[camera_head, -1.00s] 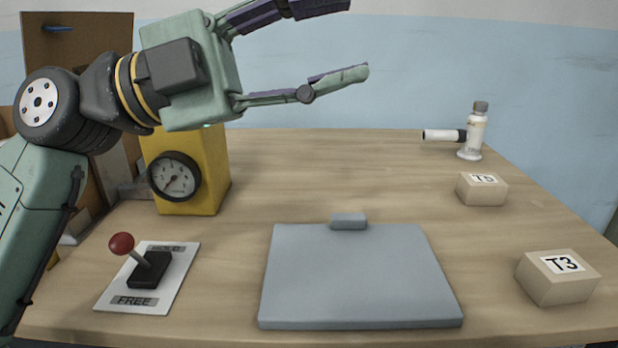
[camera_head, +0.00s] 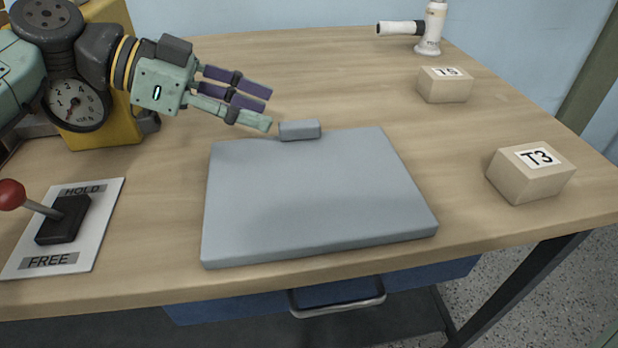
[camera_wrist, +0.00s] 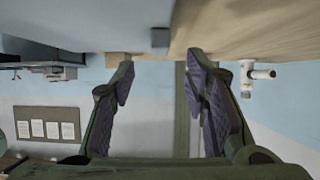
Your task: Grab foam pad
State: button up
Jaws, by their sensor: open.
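The foam pad (camera_head: 315,197) is a flat grey-blue rectangle lying on the wooden table near its front edge. A small grey tab (camera_head: 299,130) stands at the middle of its far edge. My gripper (camera_head: 270,106) is open and empty, left of the tab and a little higher, its fingers pointing right. A gap shows between the fingertips and the tab. In the wrist view my open fingers (camera_wrist: 162,62) frame a small grey block, apparently the tab (camera_wrist: 160,38), beyond the tips. The rest of the pad is not clear there.
A yellow box with a gauge (camera_head: 74,104) stands behind my gripper. A red-knobbed lever on a HOLD/FREE plate (camera_head: 68,220) is at the front left. Blocks T3 (camera_head: 530,178) and T5 (camera_head: 445,86) and a white device (camera_head: 431,28) are on the right. The table's middle back is clear.

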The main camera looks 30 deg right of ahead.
aim_at(297, 123)
jog(key=x, duration=0.5)
jog(key=shift+d, duration=0.2)
grip_shut()
dwell(0.3)
